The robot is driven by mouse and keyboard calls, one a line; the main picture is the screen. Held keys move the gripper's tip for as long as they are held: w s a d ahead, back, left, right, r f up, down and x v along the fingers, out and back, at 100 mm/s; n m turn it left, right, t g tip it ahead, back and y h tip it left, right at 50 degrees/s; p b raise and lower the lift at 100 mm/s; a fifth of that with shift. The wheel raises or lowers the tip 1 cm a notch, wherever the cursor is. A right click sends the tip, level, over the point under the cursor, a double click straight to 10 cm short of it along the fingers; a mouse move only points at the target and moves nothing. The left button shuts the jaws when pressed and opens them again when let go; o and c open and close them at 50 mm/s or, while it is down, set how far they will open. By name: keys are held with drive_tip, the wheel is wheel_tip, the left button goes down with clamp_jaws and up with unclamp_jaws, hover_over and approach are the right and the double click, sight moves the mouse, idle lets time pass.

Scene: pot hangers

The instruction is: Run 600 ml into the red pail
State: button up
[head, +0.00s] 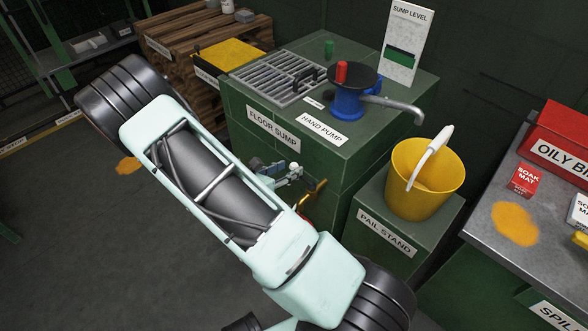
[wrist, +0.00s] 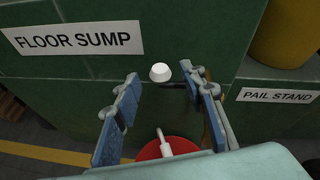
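A red round object (wrist: 168,149) with a pale upright grip shows low in the wrist view, below my open fingers; it looks like the red pail, mostly hidden. Only a sliver of red (head: 303,216) shows beside my arm in the head view. A yellow pail (head: 408,195) with a white handle grip stands on the pail stand (head: 368,220). The blue hand pump (head: 347,103) has a red knob, and its grey spout (head: 398,104) ends above the pail. My gripper (head: 276,172) is open and empty before the sump's front; it also shows in the wrist view (wrist: 165,88).
A white knob (wrist: 160,72) shows beyond the fingers. The floor sump (head: 257,145) carries a grate (head: 275,77) and a sump level board (head: 402,50). A grey bench (head: 475,220) with a red oily bin (head: 560,135) is at right. Open floor lies left.

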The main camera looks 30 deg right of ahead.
sight(291, 168)
drive_tip(key=shift+b+x, duration=0.35)
drive_tip(key=shift+x, duration=1.55)
clamp_jaws()
